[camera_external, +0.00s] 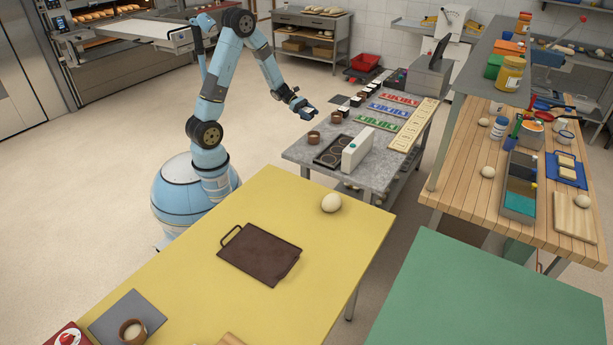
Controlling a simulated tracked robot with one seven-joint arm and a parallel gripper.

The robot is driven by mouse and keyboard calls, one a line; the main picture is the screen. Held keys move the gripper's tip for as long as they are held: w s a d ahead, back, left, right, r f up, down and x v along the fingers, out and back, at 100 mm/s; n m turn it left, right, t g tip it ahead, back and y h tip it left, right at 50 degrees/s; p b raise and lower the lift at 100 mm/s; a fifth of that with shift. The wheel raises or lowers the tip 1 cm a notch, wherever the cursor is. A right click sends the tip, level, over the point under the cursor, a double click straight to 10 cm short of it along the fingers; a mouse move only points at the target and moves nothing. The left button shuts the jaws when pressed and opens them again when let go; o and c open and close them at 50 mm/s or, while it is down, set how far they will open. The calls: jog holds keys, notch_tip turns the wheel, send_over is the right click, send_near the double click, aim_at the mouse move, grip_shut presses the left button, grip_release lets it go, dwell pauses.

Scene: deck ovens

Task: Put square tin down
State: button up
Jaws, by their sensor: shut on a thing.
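My gripper (305,110) is at the end of my blue arm, above the left side of the grey table (300,148). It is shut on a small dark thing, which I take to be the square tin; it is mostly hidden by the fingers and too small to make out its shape. The thing appears to be held above the table, but I cannot tell how high. A row of small dark tins with pale tops (344,110) stands along the table's left edge. Brown round pots (314,137) stand nearer the front, one of them just below my gripper.
A dark tray with round wells (333,150) and a white box (356,152) stand at the grey table's front. Coloured strips (378,123) and a grey machine (429,76) lie behind. A yellow table (270,205) with a brown tray (259,254) is in front. Floor is clear left of the grey table.

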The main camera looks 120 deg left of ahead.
jog(key=shift+s+d+r, duration=0.55)
jog(key=shift+s+d, duration=0.3)
jog(key=shift+d, duration=0.05)
jog(key=shift+s+d+r, duration=0.5)
jog(key=shift+s+d, duration=0.35)
jog(key=shift+d, duration=0.05)
jog(key=shift+w, duration=0.1)
